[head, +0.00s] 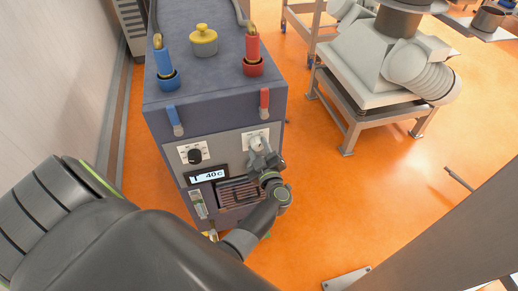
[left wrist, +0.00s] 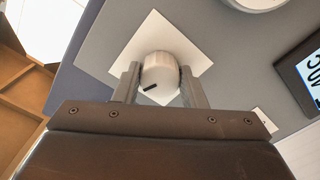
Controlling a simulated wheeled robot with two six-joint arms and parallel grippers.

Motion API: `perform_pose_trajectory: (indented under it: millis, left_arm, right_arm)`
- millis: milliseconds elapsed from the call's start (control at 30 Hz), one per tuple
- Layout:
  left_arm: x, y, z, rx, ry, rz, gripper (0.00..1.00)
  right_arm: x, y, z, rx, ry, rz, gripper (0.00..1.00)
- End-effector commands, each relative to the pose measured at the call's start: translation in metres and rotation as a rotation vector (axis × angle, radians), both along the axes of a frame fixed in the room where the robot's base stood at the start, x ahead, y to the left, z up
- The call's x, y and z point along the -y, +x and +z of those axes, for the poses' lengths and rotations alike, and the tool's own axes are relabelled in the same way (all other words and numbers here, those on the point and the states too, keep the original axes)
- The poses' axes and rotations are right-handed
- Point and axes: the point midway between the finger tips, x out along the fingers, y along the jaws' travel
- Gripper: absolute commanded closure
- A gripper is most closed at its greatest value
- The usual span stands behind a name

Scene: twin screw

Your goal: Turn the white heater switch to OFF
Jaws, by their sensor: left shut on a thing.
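The white heater switch is a round white knob (left wrist: 160,72) with a short black mark. It sits on a white label plate (left wrist: 197,52) on the grey front panel. In the head view the switch (head: 256,141) is at the upper right of the machine's front, partly covered by my gripper. My left gripper (left wrist: 160,88) is shut on the knob, one finger on each side. It also shows in the head view (head: 261,153), reaching up to the panel. The label's lettering is too small or hidden to read. My right gripper is not in view.
A black knob (head: 195,157) sits to the left on the same panel, above a display (head: 208,176) reading about 40 C. Blue (head: 165,65) and red (head: 252,50) hose fittings stand on the machine's top. A wheeled metal stand (head: 365,100) is to the right over orange floor.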

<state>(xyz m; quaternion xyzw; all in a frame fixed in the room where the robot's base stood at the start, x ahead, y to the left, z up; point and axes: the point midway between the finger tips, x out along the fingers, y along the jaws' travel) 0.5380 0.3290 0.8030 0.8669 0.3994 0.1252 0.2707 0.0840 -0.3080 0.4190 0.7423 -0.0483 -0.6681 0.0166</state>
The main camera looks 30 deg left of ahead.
Motion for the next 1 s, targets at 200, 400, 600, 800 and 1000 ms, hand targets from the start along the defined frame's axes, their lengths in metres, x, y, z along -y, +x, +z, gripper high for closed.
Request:
perform_pose_trajectory:
  millis: [200, 400, 600, 800, 1000]
  left_arm:
    - [0.000, 0.000, -0.001, 0.144, -0.125, 0.001, 0.85]
    - [0.001, 0.000, -0.001, 0.288, -0.249, 0.001, 0.85]
    - [0.001, 0.000, -0.002, 0.429, -0.368, 0.000, 0.85]
    - [0.001, 0.000, -0.001, 0.545, -0.469, 0.000, 0.85]
    - [0.001, 0.000, -0.001, 0.628, -0.541, 0.000, 0.85]
  right_arm:
    - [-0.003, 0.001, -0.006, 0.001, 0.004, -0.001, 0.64]
    - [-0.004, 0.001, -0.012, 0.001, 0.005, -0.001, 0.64]
    - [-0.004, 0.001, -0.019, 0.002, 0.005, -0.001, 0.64]
    - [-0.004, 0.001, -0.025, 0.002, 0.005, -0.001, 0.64]
    - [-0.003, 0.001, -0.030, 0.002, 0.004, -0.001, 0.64]
